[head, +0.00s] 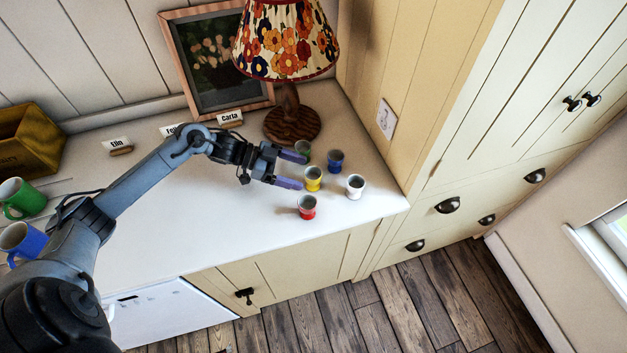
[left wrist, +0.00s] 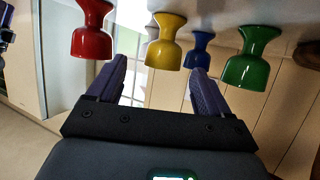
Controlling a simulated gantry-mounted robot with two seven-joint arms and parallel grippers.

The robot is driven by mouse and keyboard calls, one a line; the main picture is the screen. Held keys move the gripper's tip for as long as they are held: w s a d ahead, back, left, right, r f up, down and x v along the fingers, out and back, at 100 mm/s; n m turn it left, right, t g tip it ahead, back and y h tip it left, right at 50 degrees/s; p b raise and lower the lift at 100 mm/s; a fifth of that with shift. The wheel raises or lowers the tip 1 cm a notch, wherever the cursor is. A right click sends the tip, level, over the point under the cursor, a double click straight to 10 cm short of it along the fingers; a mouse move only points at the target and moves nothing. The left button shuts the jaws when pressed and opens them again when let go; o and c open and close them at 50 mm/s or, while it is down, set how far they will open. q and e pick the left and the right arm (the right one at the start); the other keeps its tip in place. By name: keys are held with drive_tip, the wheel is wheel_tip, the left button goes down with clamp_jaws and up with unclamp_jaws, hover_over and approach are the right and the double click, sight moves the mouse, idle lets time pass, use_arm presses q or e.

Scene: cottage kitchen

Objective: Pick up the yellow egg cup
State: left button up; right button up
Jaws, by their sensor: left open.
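The yellow egg cup (head: 313,180) stands upright on the white worktop, near the right end. My left gripper (head: 301,170) is open, its two purple fingers reaching toward the cup from the left. In the head view the cup is just beyond the fingertips, roughly in line with the gap between them. The left wrist view, where things hang upside down, shows the yellow egg cup (left wrist: 167,45) ahead of the gap between the fingers (left wrist: 158,68). Nothing is held.
Close around stand a green egg cup (head: 304,148), a blue one (head: 335,163), a white one (head: 355,188) and a red one (head: 307,209). A lamp (head: 291,120) and a picture frame (head: 181,62) stand behind. Mugs (head: 22,200) are at the left.

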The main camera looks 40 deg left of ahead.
sight(313, 174)
use_arm(q)
drive_tip(key=shift+x, duration=2.7)
drive_tip(key=shift+w+a+r, duration=0.1)
drive_tip(key=shift+w, duration=0.1)
drive_tip(key=c, duration=1.1)
drive_tip(key=shift+r, duration=0.2)
